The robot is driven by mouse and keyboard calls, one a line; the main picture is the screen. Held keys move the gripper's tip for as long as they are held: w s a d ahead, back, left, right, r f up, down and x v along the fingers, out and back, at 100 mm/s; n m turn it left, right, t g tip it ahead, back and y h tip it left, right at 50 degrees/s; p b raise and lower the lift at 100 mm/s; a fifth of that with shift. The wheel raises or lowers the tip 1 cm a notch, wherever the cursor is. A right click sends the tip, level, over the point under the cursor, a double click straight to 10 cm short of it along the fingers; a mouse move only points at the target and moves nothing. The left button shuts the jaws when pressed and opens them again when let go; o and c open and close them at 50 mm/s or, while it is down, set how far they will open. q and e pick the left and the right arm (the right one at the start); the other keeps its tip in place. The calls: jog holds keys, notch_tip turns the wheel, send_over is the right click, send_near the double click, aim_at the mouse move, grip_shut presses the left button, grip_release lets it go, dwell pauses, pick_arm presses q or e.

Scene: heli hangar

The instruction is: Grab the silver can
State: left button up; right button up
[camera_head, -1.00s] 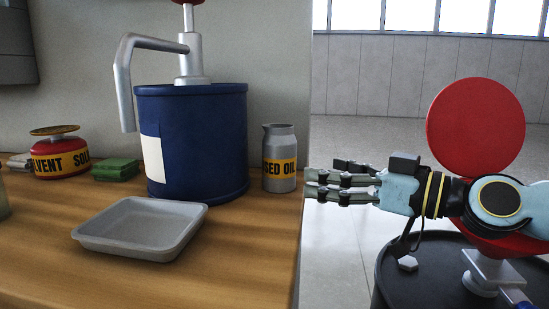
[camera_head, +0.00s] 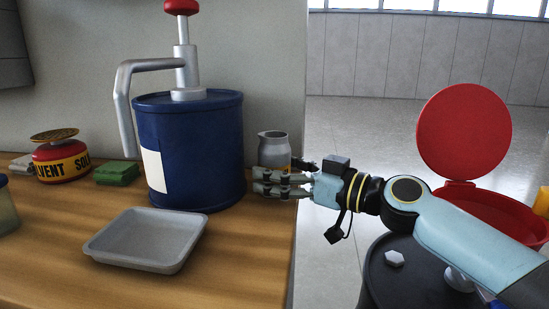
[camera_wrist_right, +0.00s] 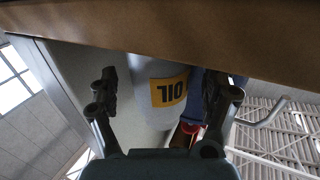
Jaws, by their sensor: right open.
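The silver can (camera_head: 273,147) has a spout and a yellow label and stands upright near the right edge of the wooden bench. My right gripper (camera_head: 258,182) is open and comes in from the right; its fingers cover the can's lower part in the head view. In the right wrist view the can (camera_wrist_right: 158,72) shows its "OIL" label, upside down, between the two spread fingers of my right gripper (camera_wrist_right: 160,95). I cannot tell whether a finger touches it. My left gripper is not in view.
A blue drum (camera_head: 200,150) with a hand pump stands just left of the can. A grey tray (camera_head: 150,262), a green cloth (camera_head: 117,173) and a red solvent container (camera_head: 60,160) are on the bench (camera_head: 60,240).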

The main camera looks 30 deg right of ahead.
jog(key=shift+w+a, duration=0.35)
jog(key=shift+w, duration=0.3)
jog(key=c, duration=1.4)
jog(key=shift+o, duration=0.2)
jog(key=shift+r, duration=0.1)
